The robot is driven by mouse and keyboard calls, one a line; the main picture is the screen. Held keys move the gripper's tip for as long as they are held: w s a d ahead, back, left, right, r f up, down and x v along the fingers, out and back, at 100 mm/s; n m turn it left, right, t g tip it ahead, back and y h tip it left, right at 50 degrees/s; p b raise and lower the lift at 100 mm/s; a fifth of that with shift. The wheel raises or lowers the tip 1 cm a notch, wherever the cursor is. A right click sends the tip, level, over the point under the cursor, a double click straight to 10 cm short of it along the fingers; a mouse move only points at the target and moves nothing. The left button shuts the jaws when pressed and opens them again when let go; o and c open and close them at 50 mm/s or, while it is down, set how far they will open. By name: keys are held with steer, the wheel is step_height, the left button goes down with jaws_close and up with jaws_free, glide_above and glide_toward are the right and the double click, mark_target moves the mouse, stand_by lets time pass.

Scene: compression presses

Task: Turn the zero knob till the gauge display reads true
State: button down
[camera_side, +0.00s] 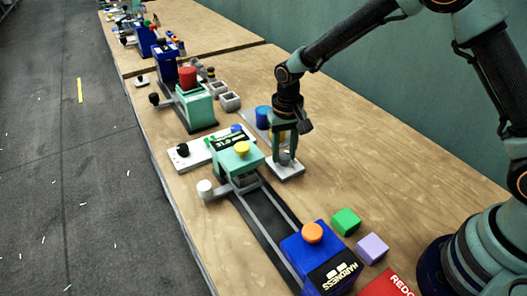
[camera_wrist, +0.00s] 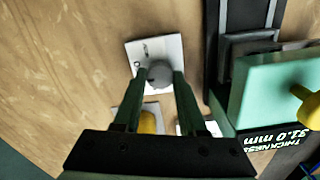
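The grey round knob (camera_side: 284,158) sits on a small white plate (camera_side: 285,171) on the table; it also shows in the wrist view (camera_wrist: 159,74). My gripper (camera_side: 285,150) points down at it, with one fingertip on each side of the knob in the wrist view (camera_wrist: 160,77). I cannot tell whether the fingers press on the knob or stand just clear. The gauge display (camera_wrist: 275,142) on the teal press head (camera_wrist: 262,92) reads "THICKNESS 31.0 mm". The plate's marking is too small to read.
A yellow knob (camera_side: 242,148) tops the teal head, just left of my gripper. A blue cylinder (camera_side: 263,116) stands behind. A blue press block (camera_side: 312,260), a green cube (camera_side: 346,221) and a lilac cube (camera_side: 372,247) are in front. Bare wood lies to the right.

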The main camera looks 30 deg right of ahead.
steer(key=shift+n, duration=0.4)
steer(key=n, duration=0.5)
steer(key=shift+n, duration=0.3)
steer(key=n, duration=0.5)
steer(key=shift+n, duration=0.3)
steer(key=shift+c, duration=2.3)
jaws_free()
steer(key=shift+r, duration=0.1)
